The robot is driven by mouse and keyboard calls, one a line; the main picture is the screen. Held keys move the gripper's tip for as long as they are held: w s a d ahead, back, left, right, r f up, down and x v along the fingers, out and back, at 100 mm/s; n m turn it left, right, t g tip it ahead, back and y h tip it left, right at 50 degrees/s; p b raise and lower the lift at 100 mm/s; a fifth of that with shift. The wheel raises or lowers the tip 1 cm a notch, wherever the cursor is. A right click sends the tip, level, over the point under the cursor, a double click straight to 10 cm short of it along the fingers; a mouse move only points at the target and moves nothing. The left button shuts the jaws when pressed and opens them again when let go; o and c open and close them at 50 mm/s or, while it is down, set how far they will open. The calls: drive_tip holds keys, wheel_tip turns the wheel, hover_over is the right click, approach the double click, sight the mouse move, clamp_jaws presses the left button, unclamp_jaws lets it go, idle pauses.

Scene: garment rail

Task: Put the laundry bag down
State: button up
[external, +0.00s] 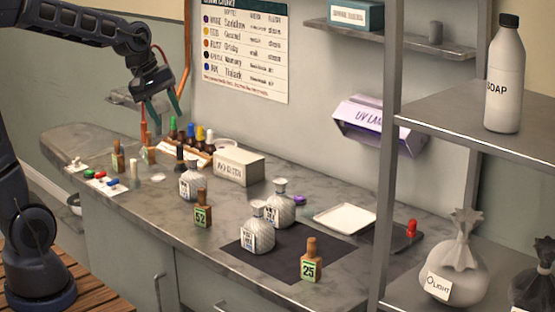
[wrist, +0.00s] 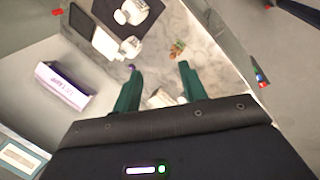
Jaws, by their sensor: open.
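A pale tied bag (external: 455,265) with a tag reading "LIGHT" rests upright on the lower shelf of the rack at the right. A dark tied bag (external: 540,275) stands beside it, cut off by the picture edge. I cannot tell which one is the laundry bag. My gripper (external: 163,112) is raised over the far left part of the counter, pointing down, far from both bags. In the wrist view its two green fingers (wrist: 160,70) are apart with nothing between them. Neither bag can be made out in the wrist view.
The counter (external: 130,215) holds several small bottles, a white box (external: 239,167), rounded patterned bottles (external: 280,208), a dark mat (external: 262,263) and a white tray (external: 345,218). The metal rack (external: 384,150) stands at the right with a soap bottle (external: 505,80). A purple-white lamp box (external: 375,125) is on the wall.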

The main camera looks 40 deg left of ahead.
drive_tip(key=s+a+m+y, duration=0.1)
drive_tip(key=s+a+m, duration=0.1)
drive_tip(key=s+m, duration=0.3)
drive_tip(key=s+a+m+y, duration=0.1)
drive_tip(key=s+m, duration=0.4)
drive_tip(key=s, duration=0.7)
drive_tip(key=shift+s+a+f+m+t, duration=0.35)
drive_tip(key=shift+a+m+t, duration=0.05)
drive_tip(key=shift+a, duration=0.2)
drive_tip(key=shift+o, duration=0.5)
drive_tip(key=shift+w, duration=0.1)
